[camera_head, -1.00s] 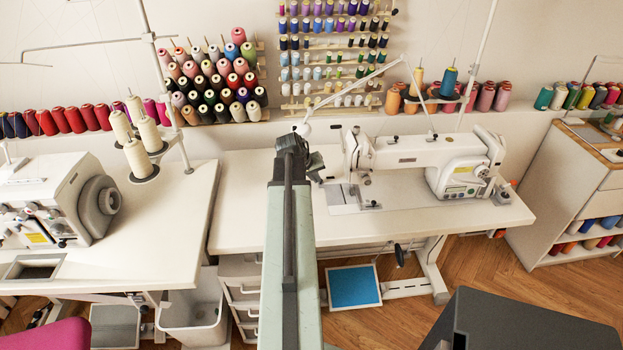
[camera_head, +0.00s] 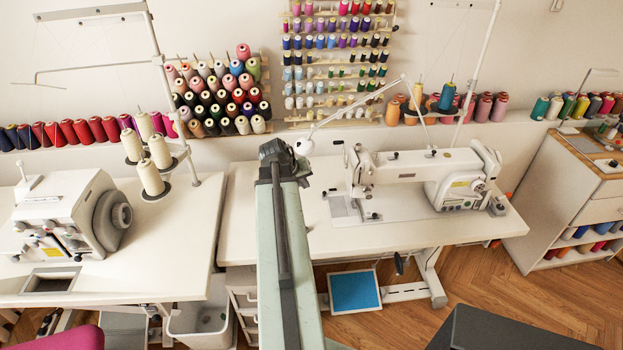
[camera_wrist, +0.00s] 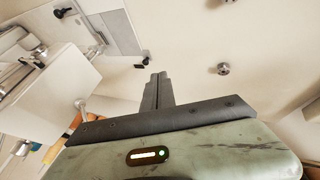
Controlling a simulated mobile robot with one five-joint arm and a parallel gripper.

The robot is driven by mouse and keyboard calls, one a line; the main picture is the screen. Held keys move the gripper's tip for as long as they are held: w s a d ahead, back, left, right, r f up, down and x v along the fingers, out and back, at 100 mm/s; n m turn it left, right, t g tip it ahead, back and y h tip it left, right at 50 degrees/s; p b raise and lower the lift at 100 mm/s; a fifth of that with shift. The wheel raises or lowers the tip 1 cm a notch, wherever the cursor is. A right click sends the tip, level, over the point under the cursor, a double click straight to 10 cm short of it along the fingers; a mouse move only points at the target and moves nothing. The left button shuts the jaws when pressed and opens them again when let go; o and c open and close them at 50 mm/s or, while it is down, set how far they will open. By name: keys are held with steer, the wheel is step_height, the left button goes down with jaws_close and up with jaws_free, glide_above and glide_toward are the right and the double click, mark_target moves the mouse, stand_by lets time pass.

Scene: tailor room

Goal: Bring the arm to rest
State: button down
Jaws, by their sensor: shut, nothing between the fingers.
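My arm reaches forward over the white sewing table (camera_head: 240,215), up the middle of the head view. My gripper (camera_head: 301,170) is at the arm's far end, left of the white sewing machine (camera_head: 425,175), mostly hidden by the wrist. In the wrist view my gripper (camera_wrist: 158,78) has its dark fingers together with nothing between them. The white tabletop (camera_wrist: 195,30) lies beyond the fingertips, and I cannot tell the exact height above it.
A white overlocker (camera_head: 60,215) and cream thread cones (camera_head: 151,178) stand on the left table. Spool racks (camera_head: 335,60) hang on the wall behind. A cabinet (camera_head: 570,200) stands at right. A dark grey surface (camera_head: 520,330) is at the lower right.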

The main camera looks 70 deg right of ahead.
steer(key=p+v, duration=0.1)
steer(key=v, duration=0.1)
steer(key=shift+a+r, duration=0.25)
steer(key=shift+r, duration=0.1)
steer(key=shift+w, duration=0.15)
steer(key=w+a+f+n+y, duration=0.1)
steer(key=w+a+n, duration=0.1)
steer(key=w+a, duration=0.5)
steer(key=w+a+n+t+y, duration=0.1)
steer(key=w+a, duration=0.6)
steer(key=a, duration=0.4)
steer(key=w+a+f+n+t+y, duration=0.1)
steer(key=w+a+n, duration=0.1)
steer(key=w+a, duration=0.6)
steer(key=shift+a+f+n, duration=0.3)
steer(key=shift+a+f, duration=0.05)
steer(key=shift+a, duration=0.5)
steer(key=w+a+n, duration=0.1)
steer(key=a, duration=0.3)
steer(key=w+a+y, duration=0.1)
steer(key=a, duration=0.4)
steer(key=w+a+n, duration=0.1)
steer(key=a, duration=0.4)
steer(key=shift+w+a+f+n+y, duration=0.2)
steer(key=shift+w+f+n+y, duration=0.1)
steer(key=shift+f, duration=0.05)
steer(key=a+n+y, duration=0.1)
steer(key=a+n, duration=0.2)
steer(key=a, duration=1.3)
steer(key=shift+s+a+g+y, duration=0.3)
